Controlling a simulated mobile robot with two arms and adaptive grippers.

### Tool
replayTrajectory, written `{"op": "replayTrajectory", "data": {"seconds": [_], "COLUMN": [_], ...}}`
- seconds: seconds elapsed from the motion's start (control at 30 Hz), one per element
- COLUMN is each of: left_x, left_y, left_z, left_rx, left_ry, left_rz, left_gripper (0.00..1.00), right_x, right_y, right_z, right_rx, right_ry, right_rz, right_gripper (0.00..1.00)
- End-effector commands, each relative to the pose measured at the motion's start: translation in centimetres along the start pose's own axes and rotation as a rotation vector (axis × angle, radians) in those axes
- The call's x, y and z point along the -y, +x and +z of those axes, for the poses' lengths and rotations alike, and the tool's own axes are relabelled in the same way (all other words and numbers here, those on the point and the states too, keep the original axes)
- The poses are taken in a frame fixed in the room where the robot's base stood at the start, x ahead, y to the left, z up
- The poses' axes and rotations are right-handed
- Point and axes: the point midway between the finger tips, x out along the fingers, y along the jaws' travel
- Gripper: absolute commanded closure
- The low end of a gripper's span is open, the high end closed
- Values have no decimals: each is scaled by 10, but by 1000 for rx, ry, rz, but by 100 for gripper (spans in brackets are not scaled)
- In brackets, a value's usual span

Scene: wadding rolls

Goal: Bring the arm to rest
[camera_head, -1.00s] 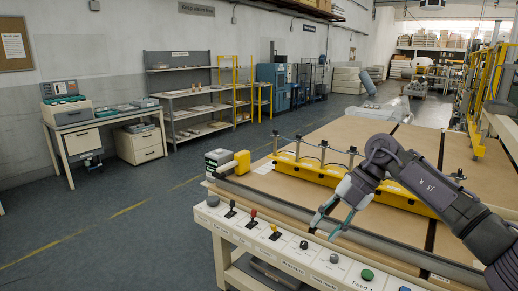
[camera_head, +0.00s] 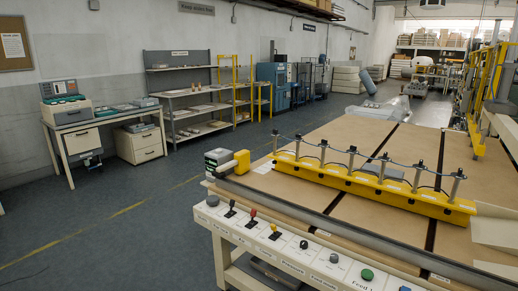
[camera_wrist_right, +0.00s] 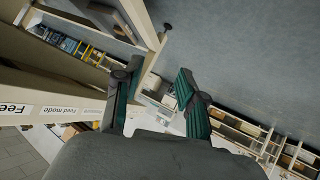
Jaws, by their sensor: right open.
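My right gripper (camera_wrist_right: 155,100) shows in the right wrist view, with its two dark fingers with green pads spread apart and nothing between them. The grey floor, the edge of the control panel and shelving lie beyond the fingers. In the head view neither arm nor gripper shows. The long worktable (camera_head: 352,215) stands clear of my arms there, with its row of levers and buttons along the front edge.
A yellow bar (camera_head: 385,190) with several posts lies across the worktable. A green and yellow unit (camera_head: 228,162) sits at its left corner. A desk (camera_head: 100,115) and shelves (camera_head: 190,100) stand along the wall. The floor (camera_head: 130,220) at the left is free.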

Motion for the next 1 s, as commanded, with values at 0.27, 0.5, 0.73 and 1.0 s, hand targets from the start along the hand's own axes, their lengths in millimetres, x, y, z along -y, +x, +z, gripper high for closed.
{"op": "replayTrajectory", "data": {"seconds": [0.27, 0.5, 0.73, 1.0], "left_x": [0, 0, 0, 0], "left_y": [0, 0, 0, 0], "left_z": [0, -1, -1, -1], "left_rx": [-1, -1, -2, -2], "left_ry": [0, 0, 0, 0], "left_rz": [0, 0, 0, 0], "left_gripper": [100, 100, 100, 100], "right_x": [86, 159, 190, 192], "right_y": [-93, -192, -238, -239], "right_z": [179, 279, 310, 312], "right_rx": [444, 758, 884, 889], "right_ry": [193, 316, 366, 367], "right_rz": [9, -26, -50, -51], "right_gripper": [59, 59, 59, 59]}}
